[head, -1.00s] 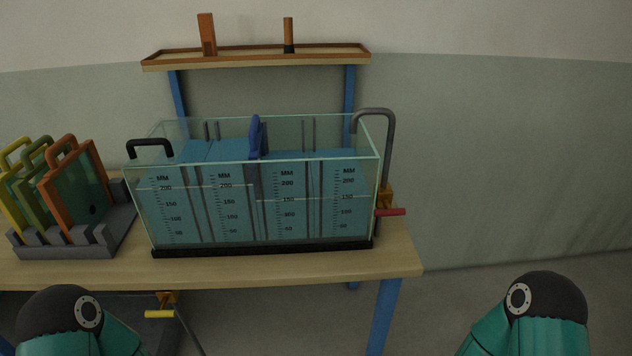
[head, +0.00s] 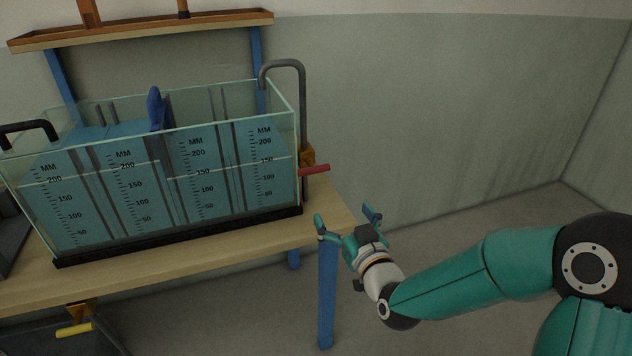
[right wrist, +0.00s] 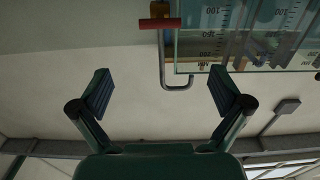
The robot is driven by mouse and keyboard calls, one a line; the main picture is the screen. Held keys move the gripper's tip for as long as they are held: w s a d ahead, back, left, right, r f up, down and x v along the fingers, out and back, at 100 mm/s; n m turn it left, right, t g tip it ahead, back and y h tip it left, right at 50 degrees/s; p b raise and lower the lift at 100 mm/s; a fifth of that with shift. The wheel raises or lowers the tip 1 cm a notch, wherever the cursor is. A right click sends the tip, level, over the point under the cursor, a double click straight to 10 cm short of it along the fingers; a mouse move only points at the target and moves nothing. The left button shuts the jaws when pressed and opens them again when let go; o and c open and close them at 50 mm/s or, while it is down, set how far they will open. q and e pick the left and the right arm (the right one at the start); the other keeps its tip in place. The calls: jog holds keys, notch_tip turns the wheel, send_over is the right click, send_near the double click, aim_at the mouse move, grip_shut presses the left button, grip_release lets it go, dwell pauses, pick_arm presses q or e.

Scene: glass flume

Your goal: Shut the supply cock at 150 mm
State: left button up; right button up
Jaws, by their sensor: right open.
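The supply cock is a brass body (head: 307,157) with a red lever (head: 314,170) on the grey supply pipe (head: 303,100) at the tank's right end. In the right wrist view the red lever (right wrist: 159,23) shows upside down beyond the open fingers (right wrist: 163,92). My left gripper is out of view.
A second cock with a yellow lever (head: 75,329) hangs below the table's front edge. A blue gate handle (head: 155,108) stands up in the tank. The wooden table (head: 180,257) ends just right of the tank; the space beyond it is clear.

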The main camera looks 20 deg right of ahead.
aim_at(315, 172)
jog(key=w+p, duration=0.3)
jog(key=w, duration=1.3)
jog(key=shift+w+a+p, duration=0.2)
jog(key=shift+a+p, duration=0.1)
jog(key=shift+f, duration=0.1)
jog(key=c, duration=0.9)
jog(key=shift+f+b, duration=0.1)
jog(key=shift+b, duration=0.25)
jog(key=shift+c, duration=0.5)
jog(key=n+b, duration=0.4)
jog(key=b, duration=0.1)
